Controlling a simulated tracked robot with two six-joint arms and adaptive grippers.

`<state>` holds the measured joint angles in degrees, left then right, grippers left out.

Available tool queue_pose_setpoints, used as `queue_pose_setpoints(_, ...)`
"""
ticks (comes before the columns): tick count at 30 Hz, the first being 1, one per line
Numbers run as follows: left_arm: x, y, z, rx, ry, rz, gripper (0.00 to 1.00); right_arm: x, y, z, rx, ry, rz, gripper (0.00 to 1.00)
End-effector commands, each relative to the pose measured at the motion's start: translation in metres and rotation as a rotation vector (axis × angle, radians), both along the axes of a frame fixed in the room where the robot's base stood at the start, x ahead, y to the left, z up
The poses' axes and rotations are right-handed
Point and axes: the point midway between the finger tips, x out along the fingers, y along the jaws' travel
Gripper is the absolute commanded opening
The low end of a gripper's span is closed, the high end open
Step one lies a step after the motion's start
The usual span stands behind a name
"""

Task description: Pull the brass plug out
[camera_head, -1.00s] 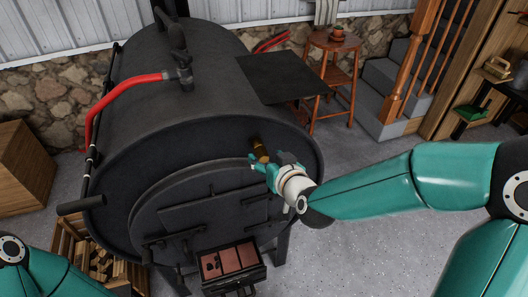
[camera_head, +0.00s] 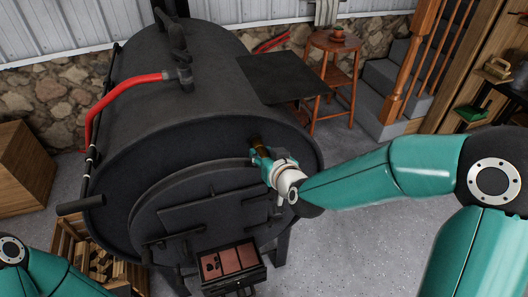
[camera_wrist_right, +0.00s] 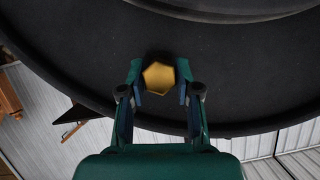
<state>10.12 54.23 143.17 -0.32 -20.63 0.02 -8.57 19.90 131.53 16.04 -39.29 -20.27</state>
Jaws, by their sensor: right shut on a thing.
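The brass plug (camera_wrist_right: 158,78) shows its hexagonal yellow head in the right wrist view, against the dark front face of the barrel stove (camera_head: 200,137). In the head view the plug (camera_head: 256,142) is mostly hidden by my right gripper. My right gripper (camera_head: 260,155) is at the upper right of the stove's front. In the wrist view its fingers (camera_wrist_right: 159,80) stand on both sides of the plug head, shut on it. Whether the plug is still seated in the stove cannot be told. My left gripper is out of view; only part of my left arm shows at lower left.
The stove door (camera_head: 215,215) lies below my right gripper. A black shelf plate (camera_head: 282,78) juts out at the stove's right, by a wooden stool (camera_head: 335,42). Open floor lies to the right.

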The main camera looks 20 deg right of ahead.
Motion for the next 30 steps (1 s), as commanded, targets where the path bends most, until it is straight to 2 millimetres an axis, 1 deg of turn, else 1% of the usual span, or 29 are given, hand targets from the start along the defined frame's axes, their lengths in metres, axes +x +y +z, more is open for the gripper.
queue_pose_setpoints(1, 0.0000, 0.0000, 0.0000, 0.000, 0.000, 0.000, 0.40, 0.0000, -0.0001, 0.0001, 0.000, 0.000, 0.000, 0.02)
queue_pose_setpoints(2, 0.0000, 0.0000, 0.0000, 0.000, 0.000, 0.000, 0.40, 0.0000, -0.0001, 0.0001, 0.000, 0.000, 0.000, 0.00)
queue_pose_setpoints(11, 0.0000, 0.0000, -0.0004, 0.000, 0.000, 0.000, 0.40, -0.0007, -0.0002, 0.0003, 0.000, -0.001, 0.000, 0.00)
queue_pose_setpoints(30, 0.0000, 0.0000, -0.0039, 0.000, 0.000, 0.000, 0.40, -0.0099, -0.0003, -0.0002, 0.000, -0.002, 0.000, 0.00)
